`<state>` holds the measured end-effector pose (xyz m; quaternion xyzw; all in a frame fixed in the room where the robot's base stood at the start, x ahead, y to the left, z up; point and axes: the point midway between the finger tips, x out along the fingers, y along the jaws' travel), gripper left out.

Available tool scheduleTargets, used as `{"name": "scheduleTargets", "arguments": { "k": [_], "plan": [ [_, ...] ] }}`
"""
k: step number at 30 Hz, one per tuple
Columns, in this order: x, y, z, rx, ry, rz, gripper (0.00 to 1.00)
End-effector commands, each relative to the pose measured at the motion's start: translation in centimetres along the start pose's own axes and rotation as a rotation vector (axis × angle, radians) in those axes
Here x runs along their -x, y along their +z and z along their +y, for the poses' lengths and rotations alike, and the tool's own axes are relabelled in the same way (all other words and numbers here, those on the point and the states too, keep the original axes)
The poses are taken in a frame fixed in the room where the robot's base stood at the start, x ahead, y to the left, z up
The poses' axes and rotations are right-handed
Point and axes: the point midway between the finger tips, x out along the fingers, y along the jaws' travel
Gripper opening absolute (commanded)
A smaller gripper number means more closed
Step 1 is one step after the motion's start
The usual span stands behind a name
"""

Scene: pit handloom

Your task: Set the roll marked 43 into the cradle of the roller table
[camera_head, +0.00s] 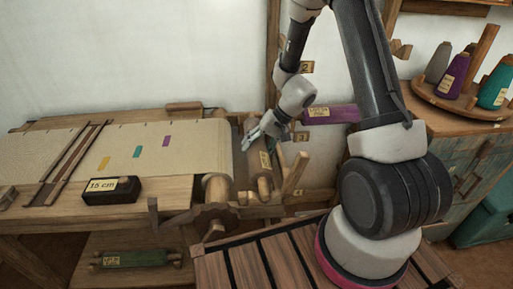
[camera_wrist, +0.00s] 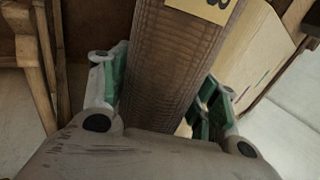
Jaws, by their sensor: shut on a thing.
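A brown roll (camera_head: 257,178) with a yellow label stands out at the right end of the loom. My gripper (camera_head: 268,133) is shut on it near its upper part. In the wrist view the ribbed brown roll (camera_wrist: 172,70) lies between the two green-padded fingers of my gripper (camera_wrist: 163,95). Its yellow label (camera_wrist: 208,8) is cut off at the top edge; a 3 seems to show, and the full number is not readable. I cannot tell for certain which part is the cradle of the roller table, or whether the roll touches a support.
The loom (camera_head: 160,198) with pale cloth (camera_head: 185,150) fills the left. A black block marked 15 cm (camera_head: 112,190) sits on its front. A green roll (camera_head: 136,258) lies below, a purple roll (camera_head: 332,114) by the wall. Slatted dark wood (camera_head: 285,258) is in front; cones (camera_head: 452,76) stand right.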

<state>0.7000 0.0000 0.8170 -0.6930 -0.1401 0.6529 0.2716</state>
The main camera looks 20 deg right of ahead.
Motion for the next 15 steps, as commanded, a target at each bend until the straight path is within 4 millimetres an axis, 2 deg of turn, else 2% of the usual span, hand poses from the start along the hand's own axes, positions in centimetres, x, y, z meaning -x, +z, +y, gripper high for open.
{"name": "scheduleTargets", "arguments": {
  "k": [2,3,5,6,15],
  "plan": [
    [-0.17,-0.02,0.11,-0.001,-0.001,0.0,0.14],
    [-0.15,-0.01,0.11,-0.001,0.0,0.0,0.67],
    [-0.14,-0.01,0.1,-0.001,0.0,0.0,0.78],
    [-0.14,-0.01,0.1,-0.001,0.0,0.0,0.82],
    [-0.1,0.0,0.08,-0.001,0.0,0.0,0.82]
  ]
}}
